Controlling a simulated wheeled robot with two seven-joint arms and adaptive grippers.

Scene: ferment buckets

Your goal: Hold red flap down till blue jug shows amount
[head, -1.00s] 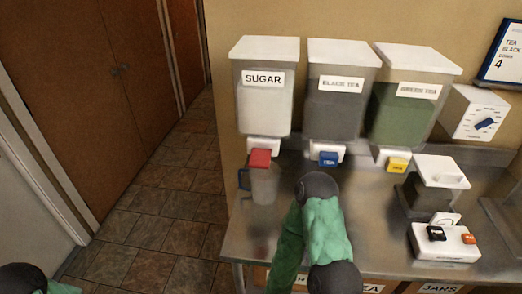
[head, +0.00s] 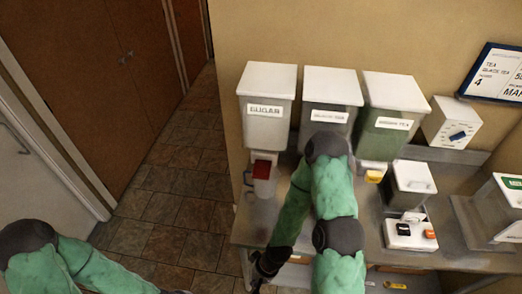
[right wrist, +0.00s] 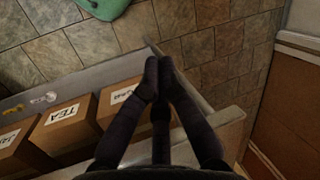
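The red flap (head: 262,169) is on the white spout under the SUGAR bin (head: 267,105). The jug (head: 265,188) stands on the counter just below the flap, its blue handle (head: 247,178) to the left. Its contents and level cannot be made out. My right gripper (head: 262,277) is low at the counter's front edge, below and apart from the jug and flap. In the right wrist view its fingers (right wrist: 159,66) meet at the tips with nothing between them, over the floor by the shelf. My left forearm shows at bottom left; its fingers are out of frame.
Black tea (head: 330,105) and green tea (head: 394,110) bins stand right of the sugar. A scale (head: 410,236), a dial box (head: 452,122) and a lidded container (head: 410,185) are further right. Labelled boxes (right wrist: 67,124) sit on the lower shelf. Tiled floor lies left.

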